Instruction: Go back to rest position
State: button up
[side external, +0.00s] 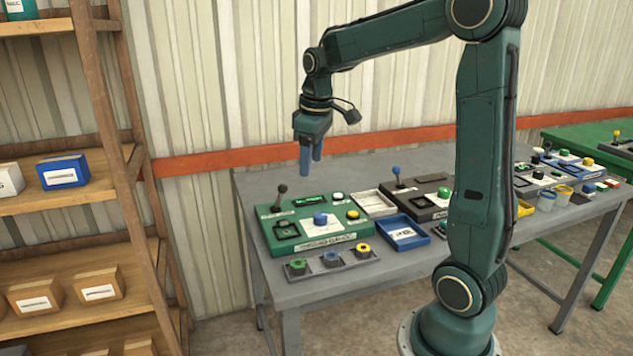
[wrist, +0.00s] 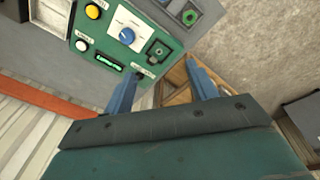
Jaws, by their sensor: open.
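My gripper (side external: 311,168) has blue fingers that point down above the grey table, over the green control panel (side external: 284,232). In the wrist view my gripper (wrist: 162,82) shows two fingers spread apart with nothing between them. The green panel (wrist: 165,35) shows there at the top, with a blue knob, a yellow button and a white button. The gripper is clear of the panel and touches nothing.
A grey table (side external: 325,288) holds the panel, a blue tray (side external: 420,240), a white tray (side external: 388,197) and a dark panel with a blue-topped lever (side external: 396,172). A wooden shelf (side external: 125,180) with boxes stands at left. A corrugated wall (side external: 240,80) is behind.

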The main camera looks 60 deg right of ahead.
jog(key=s+a+m+t, duration=0.1)
jog(key=s+a+t, duration=0.3)
jog(key=s+a, duration=1.2)
jog(key=shift+s+a+r+y, duration=0.2)
jog(key=shift+a+r+y, duration=0.2)
jog(key=shift+a, duration=0.2)
